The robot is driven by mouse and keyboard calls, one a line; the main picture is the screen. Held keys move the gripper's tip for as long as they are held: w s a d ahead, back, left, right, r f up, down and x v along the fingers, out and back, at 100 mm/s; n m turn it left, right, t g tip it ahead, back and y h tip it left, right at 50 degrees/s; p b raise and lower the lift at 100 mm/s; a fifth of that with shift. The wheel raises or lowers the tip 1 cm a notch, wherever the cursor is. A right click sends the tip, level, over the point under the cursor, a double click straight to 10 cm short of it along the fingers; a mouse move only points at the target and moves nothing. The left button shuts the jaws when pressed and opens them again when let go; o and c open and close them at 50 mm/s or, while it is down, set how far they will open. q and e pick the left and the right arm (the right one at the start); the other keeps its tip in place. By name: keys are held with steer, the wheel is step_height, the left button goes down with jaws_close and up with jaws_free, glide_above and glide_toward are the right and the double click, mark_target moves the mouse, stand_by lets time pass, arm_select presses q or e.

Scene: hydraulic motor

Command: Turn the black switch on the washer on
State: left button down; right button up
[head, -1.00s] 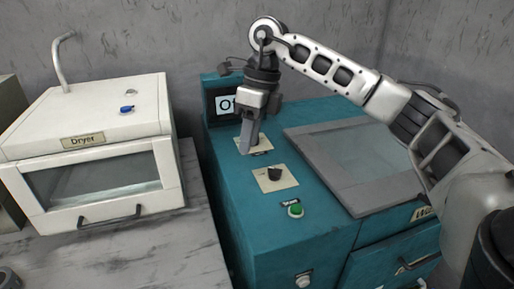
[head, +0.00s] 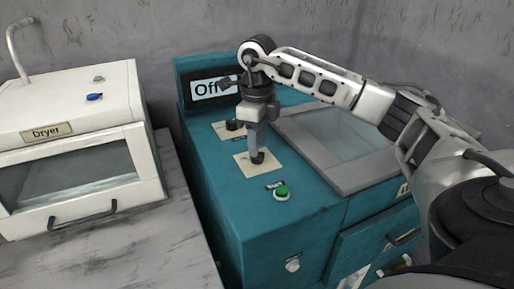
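The washer (head: 205,170) is a teal machine in the middle, with a display (head: 209,89) that reads "Off". On its top are two black knobs on pale plates. The rear black knob (head: 233,125) is clear of the gripper. The front black knob (head: 257,158) is right at the fingertips of my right gripper (head: 256,153), which points down over it. The fingers overlap in this view, so their opening and any grip on the knob cannot be made out. My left gripper is out of view.
A green start button (head: 281,193) is in front of the knobs. A grey-framed glass lid (head: 345,150) lies to the right on the washer. A white dryer (head: 75,130) stands at left on a marble-look table (head: 110,240). Grey walls close off the back.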

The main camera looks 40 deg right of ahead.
steer(key=shift+f, duration=1.15)
jaws_close()
